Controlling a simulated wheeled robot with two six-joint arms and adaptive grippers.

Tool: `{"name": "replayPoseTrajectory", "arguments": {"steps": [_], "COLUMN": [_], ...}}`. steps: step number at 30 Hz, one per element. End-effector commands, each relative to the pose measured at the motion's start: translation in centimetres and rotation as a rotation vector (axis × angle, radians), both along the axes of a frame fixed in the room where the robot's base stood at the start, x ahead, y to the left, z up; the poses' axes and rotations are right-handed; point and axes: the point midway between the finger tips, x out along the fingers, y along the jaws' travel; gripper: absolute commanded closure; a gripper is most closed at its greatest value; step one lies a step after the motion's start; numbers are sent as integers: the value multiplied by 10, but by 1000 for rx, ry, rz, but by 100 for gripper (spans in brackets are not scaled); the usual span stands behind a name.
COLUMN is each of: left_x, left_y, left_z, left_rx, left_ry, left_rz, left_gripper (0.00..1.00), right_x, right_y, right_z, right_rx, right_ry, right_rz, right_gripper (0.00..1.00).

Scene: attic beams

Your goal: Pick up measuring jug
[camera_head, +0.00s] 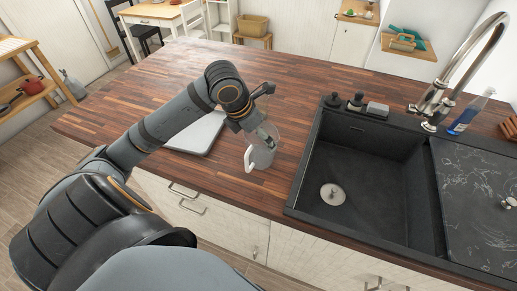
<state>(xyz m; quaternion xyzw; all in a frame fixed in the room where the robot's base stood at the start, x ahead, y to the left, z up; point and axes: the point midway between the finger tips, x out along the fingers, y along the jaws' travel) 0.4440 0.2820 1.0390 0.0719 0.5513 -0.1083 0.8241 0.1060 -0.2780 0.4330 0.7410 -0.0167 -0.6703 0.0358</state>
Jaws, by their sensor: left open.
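The measuring jug (262,157) is a light grey-white vessel with a handle on its left side. It stands on the wooden worktop left of the sink. My left gripper (264,135) is open at the top of the jug, with its fingers overlapping the jug's upper part in the camera_head view. I cannot tell whether the fingers touch the jug. The gripper hides part of the jug's rim. My right gripper is not in view.
A black sink (365,175) with a tall tap (460,70) lies right of the jug. A light grey board (198,132) lies on the worktop to the left, partly under my arm. A blue bottle (468,115) stands behind the sink. The far left worktop is clear.

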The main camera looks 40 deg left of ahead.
Motion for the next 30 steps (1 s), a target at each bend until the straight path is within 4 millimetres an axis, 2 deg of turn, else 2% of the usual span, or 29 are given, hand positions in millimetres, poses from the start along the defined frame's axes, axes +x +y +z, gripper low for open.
{"name": "replayPoseTrajectory", "arguments": {"steps": [6, 9, 17, 27, 30], "left_x": [11, 13, 14, 14, 14], "left_y": [-4, -4, -3, -3, -3], "left_z": [-25, -32, -33, -33, -32], "left_rx": [-5, -1, 1, 1, 1], "left_ry": [0, 0, 0, -1, -1], "left_rz": [0, 0, -1, -1, -1], "left_gripper": [0, 0, 1, 48, 48], "right_x": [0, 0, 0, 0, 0], "right_y": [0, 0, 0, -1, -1], "right_z": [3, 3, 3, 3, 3], "right_rx": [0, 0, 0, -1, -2], "right_ry": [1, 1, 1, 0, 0], "right_rz": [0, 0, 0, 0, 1], "right_gripper": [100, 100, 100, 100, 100]}}
